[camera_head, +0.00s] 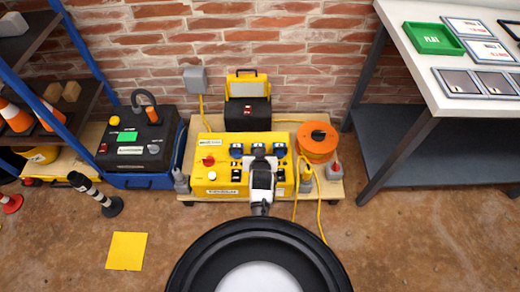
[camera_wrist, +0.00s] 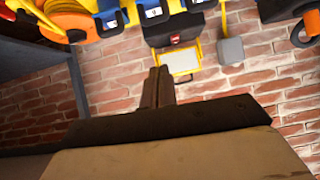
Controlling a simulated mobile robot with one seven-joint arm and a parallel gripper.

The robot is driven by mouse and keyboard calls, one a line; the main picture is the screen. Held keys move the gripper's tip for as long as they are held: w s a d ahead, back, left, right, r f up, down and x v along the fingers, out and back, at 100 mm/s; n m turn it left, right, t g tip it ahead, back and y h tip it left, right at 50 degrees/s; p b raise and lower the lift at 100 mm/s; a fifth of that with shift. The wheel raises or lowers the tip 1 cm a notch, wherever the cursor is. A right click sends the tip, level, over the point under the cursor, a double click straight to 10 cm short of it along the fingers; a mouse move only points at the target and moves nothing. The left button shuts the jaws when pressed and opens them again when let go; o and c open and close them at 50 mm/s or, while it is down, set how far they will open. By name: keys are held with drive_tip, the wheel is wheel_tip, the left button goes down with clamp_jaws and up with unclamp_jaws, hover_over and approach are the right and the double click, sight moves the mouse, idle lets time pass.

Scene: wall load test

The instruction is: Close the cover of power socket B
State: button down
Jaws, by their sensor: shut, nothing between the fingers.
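A yellow power box (camera_head: 215,178) stands on a low pallet by the brick wall. Three blue sockets sit along its top: a left one (camera_head: 236,151), a middle one (camera_head: 258,149) and a right one (camera_head: 279,150). Their letters are too small to read, so I cannot tell which is B, nor how each cover stands. In the wrist view the middle socket (camera_wrist: 153,13) is at the top edge, partly cut off. My gripper (camera_wrist: 160,70) is shut and empty. In the head view my gripper (camera_head: 262,161) is over the box, just in front of the middle socket and partly hiding it.
An orange cable reel (camera_head: 317,142) stands right of the box, with a yellow cable trailing to the floor. A black and yellow case (camera_head: 247,105) is behind it. A black unit (camera_head: 136,140) stands left. A white-topped table (camera_head: 410,45) is at the right.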

drive_tip(key=s+f+b+x, duration=0.1)
drive_tip(key=f+x, duration=0.1)
drive_tip(key=x, duration=1)
drive_tip(key=shift+s+f, duration=0.2)
drive_tip(key=shift+f, duration=0.05)
drive_tip(key=shift+s+f+b, duration=0.2)
drive_tip(key=shift+f+b, duration=0.3)
drive_tip(key=shift+f, duration=0.05)
drive_tip(key=shift+r, duration=0.1)
